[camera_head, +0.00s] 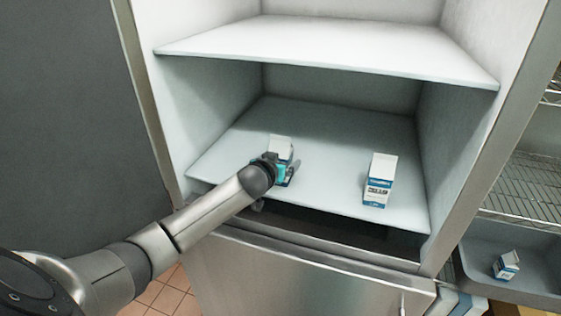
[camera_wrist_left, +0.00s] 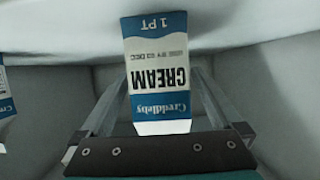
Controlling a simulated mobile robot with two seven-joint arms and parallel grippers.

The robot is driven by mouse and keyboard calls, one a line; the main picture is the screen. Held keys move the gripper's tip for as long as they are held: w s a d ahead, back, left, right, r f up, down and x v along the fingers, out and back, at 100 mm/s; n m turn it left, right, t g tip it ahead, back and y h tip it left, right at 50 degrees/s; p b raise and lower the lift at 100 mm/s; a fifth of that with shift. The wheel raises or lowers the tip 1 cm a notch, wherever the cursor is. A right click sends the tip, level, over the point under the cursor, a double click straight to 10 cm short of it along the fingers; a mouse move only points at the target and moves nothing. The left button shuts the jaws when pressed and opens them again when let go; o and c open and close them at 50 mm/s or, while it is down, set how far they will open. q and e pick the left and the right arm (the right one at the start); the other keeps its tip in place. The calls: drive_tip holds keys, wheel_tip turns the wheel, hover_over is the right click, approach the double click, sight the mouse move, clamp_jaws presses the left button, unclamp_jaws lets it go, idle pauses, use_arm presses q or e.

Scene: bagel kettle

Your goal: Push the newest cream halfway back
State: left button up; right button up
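A white and blue cream carton (camera_head: 281,146) stands on the lower fridge shelf, left of the middle. My left gripper (camera_head: 279,170) is in front of it and hides part of it. In the left wrist view this carton (camera_wrist_left: 158,75) appears upside down, with a print that seems to read "USE BY 03 DEC". My two fingers are apart, one on each side of it; contact is unclear. A second cream carton (camera_head: 379,182) stands upright near the shelf's front right. Part of a carton also shows at the left edge of the wrist view (camera_wrist_left: 5,100). My right gripper is out of view.
The lower shelf (camera_head: 330,130) is clear behind the cartons. An upper shelf (camera_head: 320,45) lies above, and fridge walls stand at both sides. Another small carton (camera_head: 506,265) lies tilted in a grey bin (camera_head: 535,290) on the right, below a wire rack (camera_head: 525,185).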

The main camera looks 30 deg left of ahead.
use_arm(q)
clamp_jaws()
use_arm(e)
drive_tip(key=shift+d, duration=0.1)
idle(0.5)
